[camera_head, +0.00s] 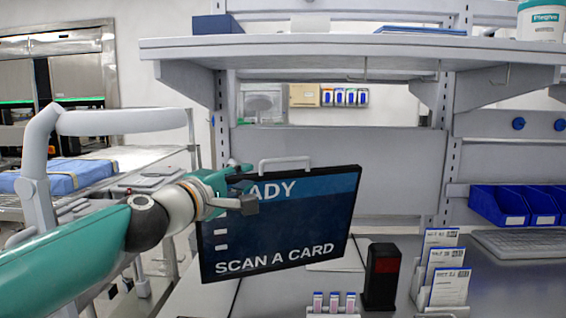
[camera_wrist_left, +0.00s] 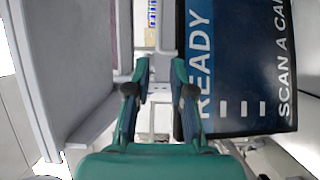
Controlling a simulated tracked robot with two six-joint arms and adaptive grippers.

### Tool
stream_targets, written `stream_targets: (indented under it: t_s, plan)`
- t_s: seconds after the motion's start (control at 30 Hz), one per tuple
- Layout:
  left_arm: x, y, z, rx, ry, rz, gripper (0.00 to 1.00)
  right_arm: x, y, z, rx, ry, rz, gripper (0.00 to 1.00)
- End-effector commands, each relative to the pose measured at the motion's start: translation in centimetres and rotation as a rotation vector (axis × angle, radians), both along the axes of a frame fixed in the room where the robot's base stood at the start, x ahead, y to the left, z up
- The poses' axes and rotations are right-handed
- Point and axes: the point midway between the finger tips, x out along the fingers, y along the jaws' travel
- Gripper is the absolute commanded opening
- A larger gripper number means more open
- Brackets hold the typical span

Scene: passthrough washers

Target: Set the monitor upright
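The monitor (camera_head: 285,222) is a dark thin panel with a blue band, reading "SCAN A CARD", with a pale handle (camera_head: 285,162) on its top edge. It stands near vertical, its lower edge sloping up to the right in the head view; what supports it is hard to tell. My left gripper (camera_head: 246,188) is at its upper left corner, one finger in front of the screen and the other near the top edge. In the left wrist view the fingers (camera_wrist_left: 159,92) are apart, with the monitor (camera_wrist_left: 236,65) beside the right finger. My right gripper is not in view.
Blue bins (camera_head: 512,206) and a keyboard (camera_head: 530,243) are farther right. A shelf (camera_head: 350,48) overhangs behind.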

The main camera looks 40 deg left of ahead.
Motion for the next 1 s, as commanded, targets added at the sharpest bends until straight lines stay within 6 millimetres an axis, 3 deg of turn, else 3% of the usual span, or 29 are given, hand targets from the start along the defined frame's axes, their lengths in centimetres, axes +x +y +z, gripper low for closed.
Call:
stream_targets:
  t_s: [0.7, 1.0]
  plan:
    - [13.5, 1.8, 0.2, -0.001, 0.001, 0.001, 0.23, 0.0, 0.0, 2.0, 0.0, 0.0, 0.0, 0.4]
    - [15.7, 2.2, 0.2, 0.0, 0.0, 0.002, 0.23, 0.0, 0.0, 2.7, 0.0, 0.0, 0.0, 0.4]
